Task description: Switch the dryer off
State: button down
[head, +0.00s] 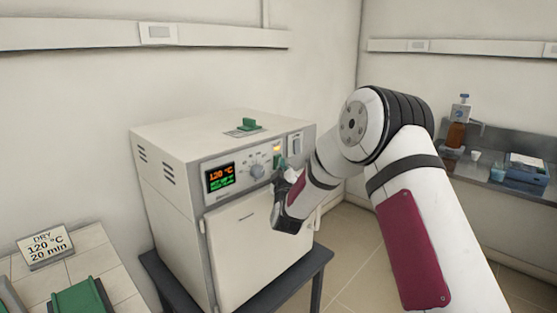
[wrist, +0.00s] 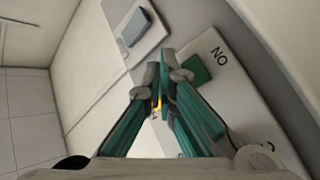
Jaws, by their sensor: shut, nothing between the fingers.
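The dryer (head: 172,200) is a cream box on a dark table, its door shut. Its display (head: 220,177) reads 120 °C in orange above green text too small to read. Right of the display are a round dial (head: 257,171) and a lit amber spot (head: 277,149). My gripper (head: 279,163) is at the panel's right part and hides some of it. In the wrist view my gripper (wrist: 163,82) has its teal fingers together, empty. A green square part (wrist: 196,70) lies just beside the fingertips, near an "ON" label (wrist: 218,56). Contact cannot be told.
A green-handled part (head: 249,125) sits on the dryer's top. A tiled bench with a "DRY 120 °C 20 min" sign (head: 45,248) is at lower left. A counter with a brown bottle (head: 456,135) and a blue box (head: 527,169) is at right. Floor between is clear.

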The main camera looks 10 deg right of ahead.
jog(key=shift+w, duration=0.1)
dwell(0.5)
jog(key=shift+s+d, duration=0.4)
jog(key=shift+s, duration=0.2)
jog(key=shift+f, duration=0.1)
jog(key=shift+s+d+f+p, duration=0.15)
jog(key=shift+s+d+p, duration=0.55)
jog(key=shift+s, duration=0.3)
jog(key=shift+s+d+f+p, duration=0.15)
jog(key=shift+s+d+p, duration=0.4)
jog(key=shift+s+d, duration=0.35)
jog(key=shift+s+a, duration=0.1)
jog(key=shift+a, duration=0.05)
